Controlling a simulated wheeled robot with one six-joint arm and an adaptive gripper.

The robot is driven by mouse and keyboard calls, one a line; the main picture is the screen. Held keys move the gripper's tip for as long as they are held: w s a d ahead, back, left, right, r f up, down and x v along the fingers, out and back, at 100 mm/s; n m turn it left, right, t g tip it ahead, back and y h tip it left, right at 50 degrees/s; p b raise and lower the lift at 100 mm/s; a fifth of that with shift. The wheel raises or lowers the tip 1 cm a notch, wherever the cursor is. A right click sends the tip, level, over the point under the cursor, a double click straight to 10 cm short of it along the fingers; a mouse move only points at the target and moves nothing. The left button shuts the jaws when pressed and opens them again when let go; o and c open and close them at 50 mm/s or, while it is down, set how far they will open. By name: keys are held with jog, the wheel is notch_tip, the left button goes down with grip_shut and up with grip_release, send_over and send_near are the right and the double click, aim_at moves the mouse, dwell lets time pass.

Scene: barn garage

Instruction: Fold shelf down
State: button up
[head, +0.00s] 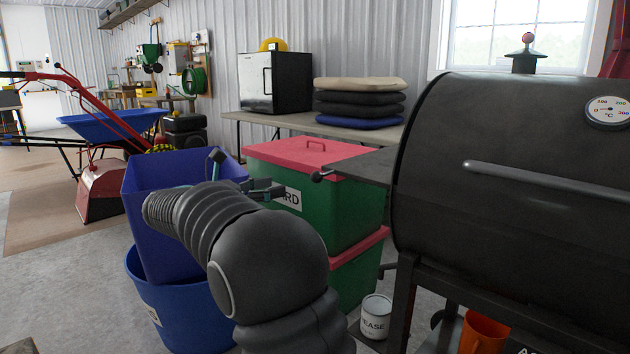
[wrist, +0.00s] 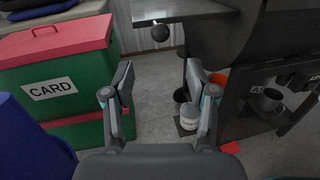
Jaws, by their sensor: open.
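The grill's side shelf (head: 365,168) is a flat dark plate standing out level from the left side of the black barrel grill (head: 510,180). A round dark knob (head: 318,176) sits at its near left corner. In the wrist view the shelf (wrist: 185,10) crosses the top and the knob (wrist: 160,32) hangs at its edge. My gripper (head: 268,188) is left of the knob in the head view, in front of the green bin. In the wrist view my gripper (wrist: 158,82) is open and empty, with the knob beyond and above the gap between the fingers, apart from them.
Green bins with red lids (head: 310,155) stand close left of the shelf, one marked CARD. Blue bins (head: 165,270) stand nearer, beside my arm. A grease tin (head: 375,316) and an orange bucket (head: 484,332) are low by the grill. Bare floor shows below the shelf.

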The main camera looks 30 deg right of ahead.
aim_at(316, 178)
jog(key=d, duration=0.4)
jog(key=w+d+b, duration=0.1)
jog(key=d, duration=0.7)
jog(key=shift+w+d, duration=0.35)
jog(key=shift+w, duration=0.05)
grip_shut()
